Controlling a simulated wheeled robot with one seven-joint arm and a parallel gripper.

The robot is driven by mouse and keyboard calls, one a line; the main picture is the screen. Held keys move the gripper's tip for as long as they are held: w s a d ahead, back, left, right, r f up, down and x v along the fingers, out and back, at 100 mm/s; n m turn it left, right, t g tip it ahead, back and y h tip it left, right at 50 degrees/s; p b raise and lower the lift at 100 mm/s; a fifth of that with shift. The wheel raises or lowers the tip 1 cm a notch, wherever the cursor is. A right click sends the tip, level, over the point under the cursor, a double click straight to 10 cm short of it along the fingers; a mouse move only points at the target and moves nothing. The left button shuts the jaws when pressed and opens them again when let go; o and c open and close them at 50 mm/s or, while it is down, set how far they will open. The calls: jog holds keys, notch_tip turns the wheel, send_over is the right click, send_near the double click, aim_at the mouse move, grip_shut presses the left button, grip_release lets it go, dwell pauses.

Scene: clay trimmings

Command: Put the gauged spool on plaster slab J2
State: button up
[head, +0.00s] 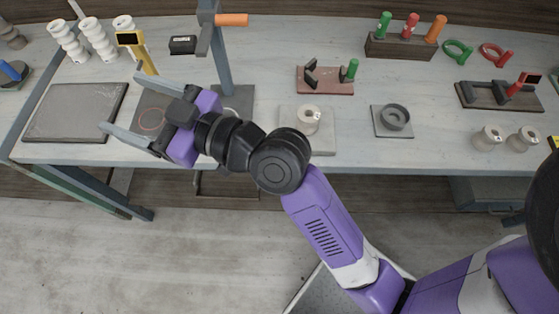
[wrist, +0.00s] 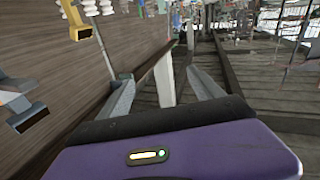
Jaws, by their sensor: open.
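A cream spool (head: 308,118) stands on a pale square slab (head: 318,146) near the table's front edge, right of my gripper. Two similar spools (head: 488,138) (head: 524,138) stand at the front right. I see no readable label, so I cannot tell which spool is the gauged one or which slab is J2. My gripper (head: 120,101) is open and empty, fingers pointing left, over the right side of a dark grey slab (head: 75,112). In the wrist view the open fingers (wrist: 161,68) have nothing between them that I can tell is held.
A grey post with an orange-tipped arm (head: 231,20) stands behind my gripper. A yellow gauge-like tool (head: 135,42) and white ribbed stacks (head: 98,38) stand at the back left. A red-brown fixture (head: 326,80), a grey ring on a plate (head: 394,118) and a handle rack (head: 398,48) lie further right.

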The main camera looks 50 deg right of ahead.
jog(key=s+d+f+m+g+h, duration=0.1)
jog(key=s+d+f+m+h, duration=0.2)
jog(key=s+f, duration=0.6)
jog(key=s+d+f+m+g+h, duration=0.1)
jog(key=s+d+f+m+h, duration=0.4)
jog(key=s, duration=0.9)
jog(key=s+d+n+y, duration=0.2)
jog(key=s+n, duration=0.1)
jog(key=s, duration=0.6)
jog(key=shift+s+d+g, duration=0.35)
jog(key=shift+g, duration=0.05)
